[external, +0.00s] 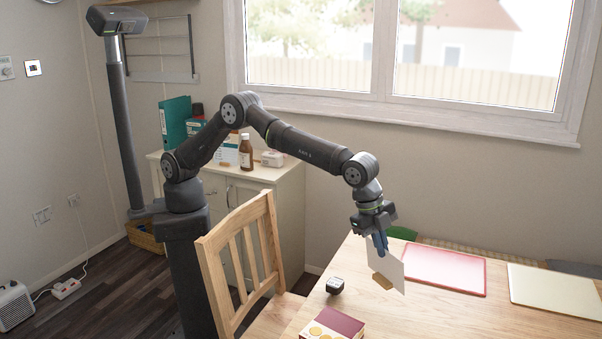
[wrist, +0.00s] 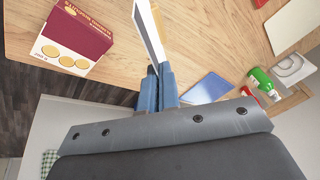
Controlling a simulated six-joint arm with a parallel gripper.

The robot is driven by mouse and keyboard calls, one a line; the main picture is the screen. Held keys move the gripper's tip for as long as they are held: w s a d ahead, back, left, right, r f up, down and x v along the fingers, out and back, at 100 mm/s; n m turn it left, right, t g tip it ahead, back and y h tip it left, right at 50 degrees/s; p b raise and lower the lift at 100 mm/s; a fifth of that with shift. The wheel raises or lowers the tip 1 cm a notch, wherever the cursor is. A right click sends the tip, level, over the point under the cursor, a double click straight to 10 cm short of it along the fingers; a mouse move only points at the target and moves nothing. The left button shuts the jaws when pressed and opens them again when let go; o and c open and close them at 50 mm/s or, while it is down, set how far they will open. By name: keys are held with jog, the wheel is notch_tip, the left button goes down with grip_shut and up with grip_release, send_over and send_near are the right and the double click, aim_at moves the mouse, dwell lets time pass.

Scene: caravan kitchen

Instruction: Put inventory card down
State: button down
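My gripper (external: 380,243) is over the wooden table (external: 318,298), pointing down. Its blue fingers are shut on a white card (external: 390,260), which I take to be the inventory card. The card hangs tilted below the fingers, with a small tan piece (external: 383,281) at its lower edge. In the wrist view the fingers (wrist: 157,88) pinch the card (wrist: 150,30), seen nearly edge-on. I cannot tell whether its lower edge touches the table.
A maroon-and-cream biscuit box (external: 335,325) and a small black object (external: 335,285) are on the table. A red board (external: 445,269) and a cream board (external: 556,291) lie to the right. A wooden chair (external: 240,262) stands left. Bare wood surrounds the card.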

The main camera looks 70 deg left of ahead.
jog(key=s+d+m, duration=0.2)
jog(key=s+d, duration=0.3)
jog(key=w+a+f, duration=0.1)
jog(key=w+f, duration=1)
jog(key=shift+f, duration=0.1)
jog(key=shift+f, duration=0.15)
jog(key=c, duration=1.9)
grip_release()
jog(key=shift+c, duration=0.2)
jog(key=shift+o, duration=1.3)
